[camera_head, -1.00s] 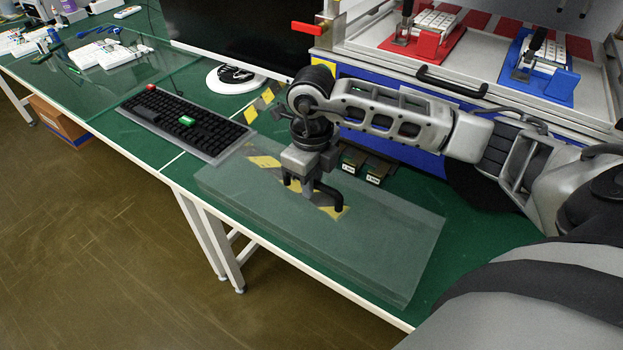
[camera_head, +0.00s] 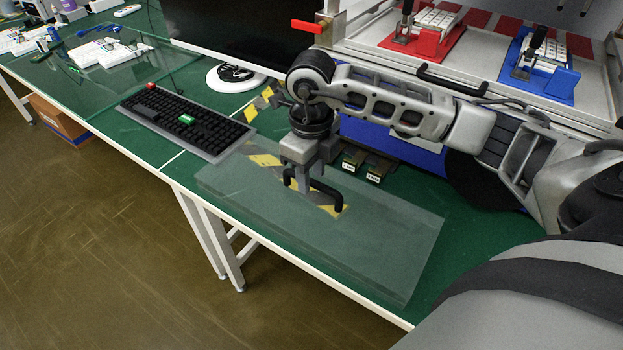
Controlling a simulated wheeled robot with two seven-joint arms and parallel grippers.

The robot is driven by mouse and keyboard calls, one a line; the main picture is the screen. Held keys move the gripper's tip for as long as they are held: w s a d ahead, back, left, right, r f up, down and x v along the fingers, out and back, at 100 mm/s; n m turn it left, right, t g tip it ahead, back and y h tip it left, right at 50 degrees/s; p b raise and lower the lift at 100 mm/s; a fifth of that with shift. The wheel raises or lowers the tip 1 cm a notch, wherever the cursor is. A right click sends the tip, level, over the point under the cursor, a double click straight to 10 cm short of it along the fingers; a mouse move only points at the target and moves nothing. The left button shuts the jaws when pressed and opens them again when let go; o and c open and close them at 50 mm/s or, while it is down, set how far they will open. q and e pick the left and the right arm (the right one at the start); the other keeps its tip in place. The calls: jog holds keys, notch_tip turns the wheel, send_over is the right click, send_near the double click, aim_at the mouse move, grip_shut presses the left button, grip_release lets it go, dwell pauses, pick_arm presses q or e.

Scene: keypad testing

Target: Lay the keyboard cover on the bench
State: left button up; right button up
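The keyboard cover (camera_head: 385,245) is a clear, box-like cover with a black handle (camera_head: 328,192) and yellow-black striped labels. It lies flat on the green bench (camera_head: 480,235), near the front edge. The black keyboard (camera_head: 190,122), with a red and a green key, lies uncovered to its left. My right gripper (camera_head: 306,190) is directly over the cover, its fingers pointing down at the handle. The fingers look parted, with the far one partly hidden. My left gripper is out of view.
A monitor (camera_head: 245,35) stands behind the keyboard. A test fixture with a red clamp station (camera_head: 425,40) and a blue one (camera_head: 545,75) is at the back right. Two small labelled blocks (camera_head: 362,165) sit behind the cover. Another clear sheet (camera_head: 110,85) is at the far left.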

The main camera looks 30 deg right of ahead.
notch_tip(320, 180, up, 10)
jog(key=shift+f, duration=0.15)
dwell(0.6)
